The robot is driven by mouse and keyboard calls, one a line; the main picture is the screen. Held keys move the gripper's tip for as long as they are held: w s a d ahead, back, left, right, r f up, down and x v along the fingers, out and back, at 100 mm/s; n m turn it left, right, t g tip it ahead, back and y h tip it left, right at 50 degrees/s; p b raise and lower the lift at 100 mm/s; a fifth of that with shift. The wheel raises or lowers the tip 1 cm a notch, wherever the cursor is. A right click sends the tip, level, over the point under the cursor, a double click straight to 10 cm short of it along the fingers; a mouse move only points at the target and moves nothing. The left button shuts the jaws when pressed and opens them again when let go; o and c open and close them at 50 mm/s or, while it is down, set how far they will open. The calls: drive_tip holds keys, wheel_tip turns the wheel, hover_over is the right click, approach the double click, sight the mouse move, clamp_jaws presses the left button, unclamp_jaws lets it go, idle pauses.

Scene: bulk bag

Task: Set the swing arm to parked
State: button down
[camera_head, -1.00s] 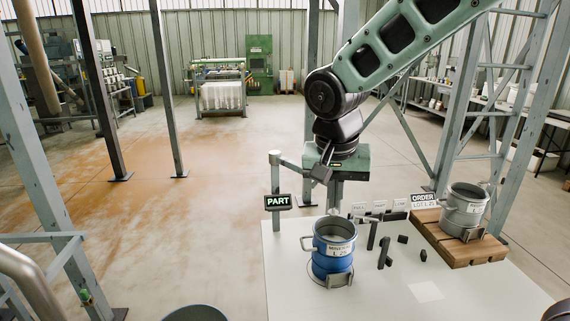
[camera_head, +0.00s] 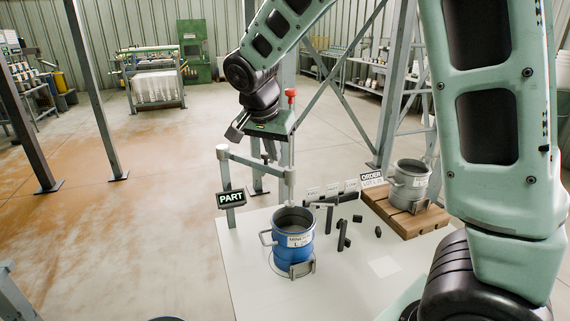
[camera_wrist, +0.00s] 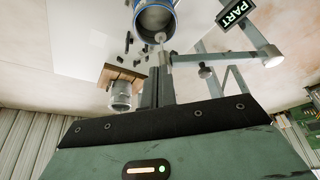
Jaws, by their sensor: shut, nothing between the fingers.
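The swing arm (camera_head: 256,165) is a grey horizontal bar on an upright post at the left of the white table. It reaches right to a vertical rod with a red knob on top, and its lower end hangs over the blue bucket (camera_head: 293,242). The swing arm (camera_wrist: 222,56) also shows in the wrist view, with its end beside the blue bucket's rim. My gripper (camera_head: 267,157) is shut and empty, close to the bar and left of the red-knobbed rod. In the wrist view my gripper (camera_wrist: 158,78) points towards the bar; whether it touches is unclear.
A PART sign (camera_head: 231,198) hangs by the post. A grey bucket (camera_head: 409,180) stands on a wooden pallet (camera_head: 394,213) at the right. Several small dark pieces and label cards lie between. A steel frame stands behind the table. My arm covers the right side.

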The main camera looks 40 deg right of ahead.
drive_tip(key=w+d+f+p, duration=0.3)
drive_tip(key=d+f+p, duration=0.1)
drive_tip(key=d+f, duration=0.2)
drive_tip(key=shift+w+f, duration=0.2)
drive_tip(key=shift+f, duration=0.4)
